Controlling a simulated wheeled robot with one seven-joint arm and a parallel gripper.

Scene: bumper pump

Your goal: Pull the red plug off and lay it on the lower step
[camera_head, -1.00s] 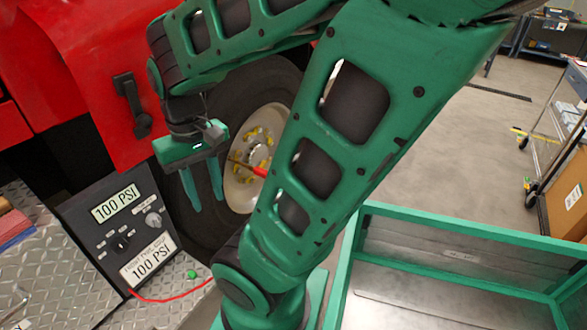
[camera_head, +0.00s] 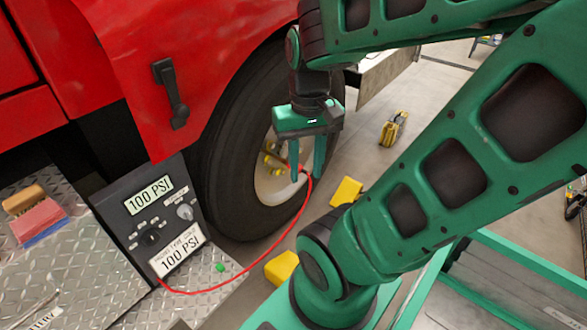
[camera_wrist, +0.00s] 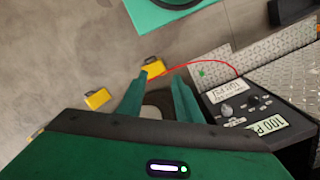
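A thin red hose (camera_head: 195,292) runs from the gauge panel (camera_head: 120,210) across the plate and up to the wheel (camera_head: 235,165). Its upper end is at the wheel hub, beside my fingers; the red plug there is too small and covered to make out clearly. My gripper (camera_head: 306,176) points down in front of the hub, its two fingers apart. In the wrist view my gripper (camera_wrist: 161,76) shows open fingers with nothing clearly held. A diamond-plate step (camera_head: 205,283), low beside the panel, carries a small green cap (camera_head: 220,267).
A higher diamond-plate surface (camera_head: 70,255) at left holds a brush (camera_head: 25,200) and a red and blue block. The red truck body (camera_head: 120,60) overhangs the wheel. Yellow chocks (camera_head: 346,191) lie on the floor. A green-framed cart (camera_head: 500,255) is at lower right.

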